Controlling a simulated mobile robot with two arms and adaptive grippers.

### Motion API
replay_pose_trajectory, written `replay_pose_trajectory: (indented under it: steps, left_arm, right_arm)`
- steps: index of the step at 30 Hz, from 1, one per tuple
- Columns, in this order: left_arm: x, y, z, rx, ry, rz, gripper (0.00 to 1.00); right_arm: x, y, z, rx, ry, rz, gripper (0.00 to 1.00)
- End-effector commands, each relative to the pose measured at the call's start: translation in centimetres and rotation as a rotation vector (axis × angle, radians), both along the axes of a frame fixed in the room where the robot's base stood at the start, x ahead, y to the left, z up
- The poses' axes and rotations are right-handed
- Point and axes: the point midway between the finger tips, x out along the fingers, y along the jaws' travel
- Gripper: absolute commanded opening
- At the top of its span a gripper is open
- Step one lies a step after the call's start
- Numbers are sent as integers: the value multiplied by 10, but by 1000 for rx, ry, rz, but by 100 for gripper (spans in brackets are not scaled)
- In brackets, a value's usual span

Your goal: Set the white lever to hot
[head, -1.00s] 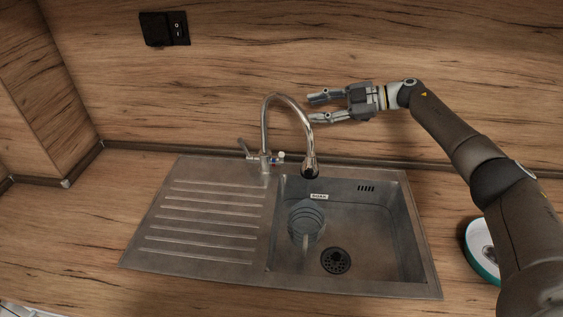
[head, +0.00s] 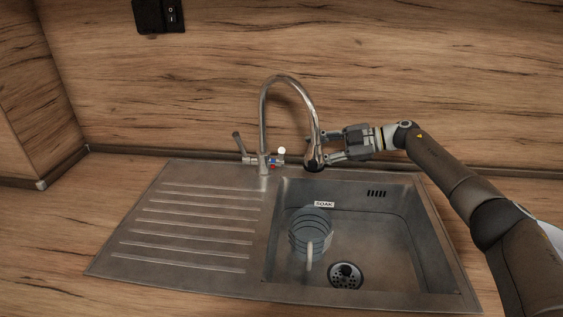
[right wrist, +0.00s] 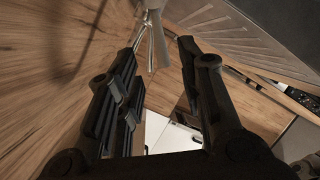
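The chrome tap (head: 263,120) stands behind the sink with a tall curved spout. On the right of its base is the white lever (head: 281,151), a small part with a white tip beside red and blue marks. My right gripper (head: 320,149) is open and empty, right of the white lever at about tap-base height. The spout end partly covers its fingertips. In the right wrist view my open fingers (right wrist: 160,45) point towards chrome tap parts (right wrist: 152,30); contact cannot be told. My left gripper is not in view.
The steel sink (head: 440,262) holds a grey-blue mug (head: 310,228) near a drain (head: 346,275). The ribbed drainer (head: 190,225) at left is clear. The oak splashback (head: 400,70) and a black switch (head: 158,15) are behind.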

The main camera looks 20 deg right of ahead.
Motion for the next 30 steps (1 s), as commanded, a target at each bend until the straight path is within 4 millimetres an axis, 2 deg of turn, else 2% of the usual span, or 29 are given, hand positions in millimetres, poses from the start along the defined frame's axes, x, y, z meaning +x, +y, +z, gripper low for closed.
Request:
replay_pose_trajectory:
  steps: [9,15,21,30]
  left_arm:
    - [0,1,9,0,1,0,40]
    - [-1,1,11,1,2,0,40]
    - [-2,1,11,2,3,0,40]
    - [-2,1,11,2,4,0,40]
  right_arm:
    - [25,49,-15,2,1,3,35]
    - [39,75,-25,2,1,2,35]
    - [45,86,-30,0,0,0,35]
    - [45,87,-30,0,1,1,34]
